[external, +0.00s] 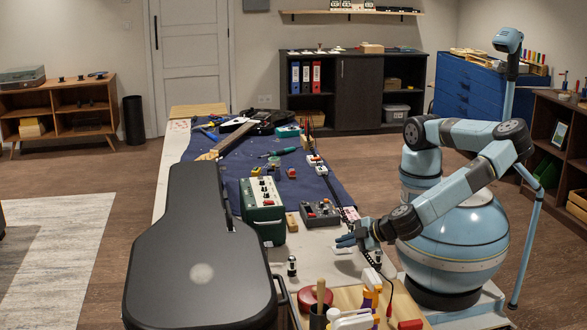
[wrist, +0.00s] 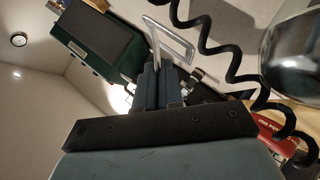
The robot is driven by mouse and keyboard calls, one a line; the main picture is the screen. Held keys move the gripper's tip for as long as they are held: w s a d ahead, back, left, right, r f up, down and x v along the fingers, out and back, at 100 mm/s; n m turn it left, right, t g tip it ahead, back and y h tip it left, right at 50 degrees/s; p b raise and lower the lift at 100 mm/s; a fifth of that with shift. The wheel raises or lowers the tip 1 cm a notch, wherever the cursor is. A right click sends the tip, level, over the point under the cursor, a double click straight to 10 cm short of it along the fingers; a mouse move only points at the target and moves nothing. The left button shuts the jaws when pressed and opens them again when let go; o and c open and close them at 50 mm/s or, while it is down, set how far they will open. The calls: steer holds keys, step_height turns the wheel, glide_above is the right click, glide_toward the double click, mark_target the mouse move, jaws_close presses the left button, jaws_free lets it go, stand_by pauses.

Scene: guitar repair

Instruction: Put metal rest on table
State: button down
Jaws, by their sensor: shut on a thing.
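The metal rest (wrist: 183,38) is a thin bent silver wire loop, seen in the wrist view just past my fingertips. My gripper (wrist: 158,78) is shut on it, with its dark fingers close together and the loop sticking out beyond them. In the external view my gripper (external: 343,241) reaches in from the right, low over the right side of the long table (external: 178,143). The rest is too small to make out clearly there. I cannot tell whether it touches the table.
A green amplifier (external: 263,212) and a grey pedal (external: 320,213) stand left of my gripper. A black guitar case (external: 200,255) fills the table's left front. A coiled black cable (wrist: 220,50) hangs close by. Bottles and a red box crowd the front right.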

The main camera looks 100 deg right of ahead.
mark_target(343, 253)
steer(key=shift+w+a+f, duration=0.1)
steer(key=shift+w+f, duration=0.15)
steer(key=shift+f, duration=1.65)
steer(key=c, duration=1.3)
jaws_free()
steer(key=v, duration=1.2)
steer(key=shift+a, duration=0.1)
